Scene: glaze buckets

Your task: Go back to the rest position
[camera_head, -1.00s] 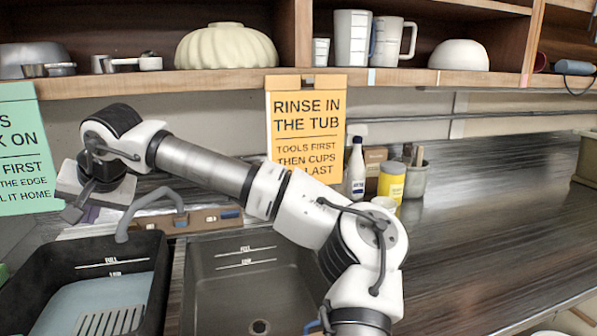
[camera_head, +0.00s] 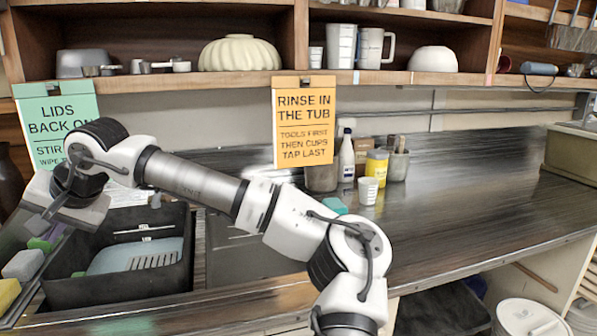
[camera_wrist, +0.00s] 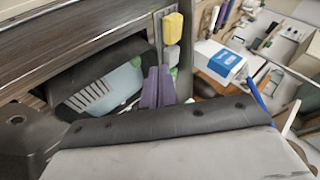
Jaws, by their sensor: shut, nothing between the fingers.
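My gripper (camera_wrist: 158,85) shows its purple fingers in the wrist view, shut together with nothing between them. In the camera_head view the arm reaches left, and the dark gripper end (camera_head: 42,224) hangs by the left end of the black tub (camera_head: 62,293), apart from the shelf. In the wrist view the fingers point past the tub's blue-grey insert (camera_wrist: 95,95). The fingertips are hard to make out in the camera_head view.
Sponges in green, grey and yellow (camera_head: 8,293) lie left of the tub. A white bottle (camera_head: 346,158), yellow can (camera_head: 376,167) and white cup (camera_head: 368,190) stand at the back of the counter. The counter's right side (camera_head: 480,205) is clear. White buckets (camera_head: 525,318) stand below.

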